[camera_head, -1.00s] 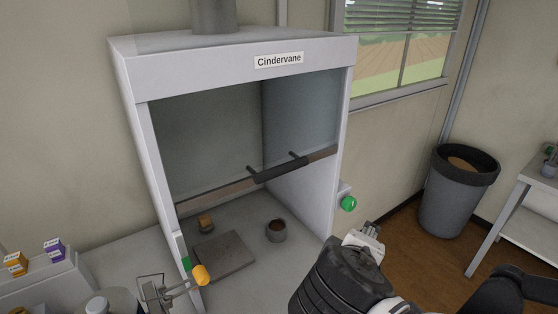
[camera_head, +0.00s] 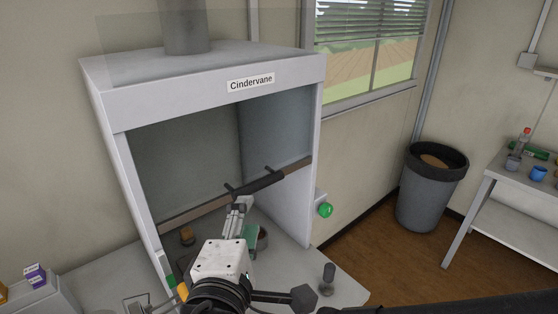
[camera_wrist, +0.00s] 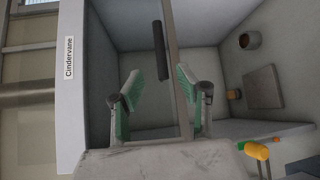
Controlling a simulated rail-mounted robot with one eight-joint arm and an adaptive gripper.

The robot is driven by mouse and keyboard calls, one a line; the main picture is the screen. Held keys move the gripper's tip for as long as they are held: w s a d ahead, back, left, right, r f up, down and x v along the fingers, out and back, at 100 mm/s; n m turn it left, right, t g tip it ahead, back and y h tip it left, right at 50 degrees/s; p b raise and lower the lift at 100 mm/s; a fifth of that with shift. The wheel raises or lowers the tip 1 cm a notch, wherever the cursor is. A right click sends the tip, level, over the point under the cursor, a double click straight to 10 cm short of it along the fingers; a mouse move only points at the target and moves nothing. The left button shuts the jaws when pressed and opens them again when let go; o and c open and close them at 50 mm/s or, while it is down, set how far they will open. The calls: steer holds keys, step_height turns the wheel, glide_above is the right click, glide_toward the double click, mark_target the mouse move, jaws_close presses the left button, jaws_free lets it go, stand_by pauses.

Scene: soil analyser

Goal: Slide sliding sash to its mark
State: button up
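The sliding sash of the Cindervane hood (camera_head: 112,108) is a clear pane with a brown bottom rail (camera_head: 195,212) and a dark handle bar (camera_head: 266,182). The rail crosses the hood opening partway up. My gripper (camera_head: 238,206) is in front of the opening, just below the handle in the picture. In the wrist view, the green-padded fingers of my gripper (camera_wrist: 159,88) are spread and empty. The handle bar (camera_wrist: 160,50) lies ahead, in line with the gap; contact is not visible. A green patch (camera_head: 171,280) is on the left post; I cannot tell whether it is the mark.
A plate (camera_wrist: 264,87), a cup (camera_wrist: 249,40) and a small brown item (camera_head: 187,236) are inside the hood. A green knob (camera_head: 326,210) sticks out at right. An orange-ended part (camera_wrist: 257,151) is by the left post. A bin (camera_head: 432,190) stands right.

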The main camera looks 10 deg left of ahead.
mark_target(259, 188)
steer(key=w, duration=0.4)
steer(key=w+f, duration=0.1)
steer(key=w, duration=0.7)
steer(key=shift+f, duration=0.3)
steer(key=shift+s, duration=0.1)
jaws_close()
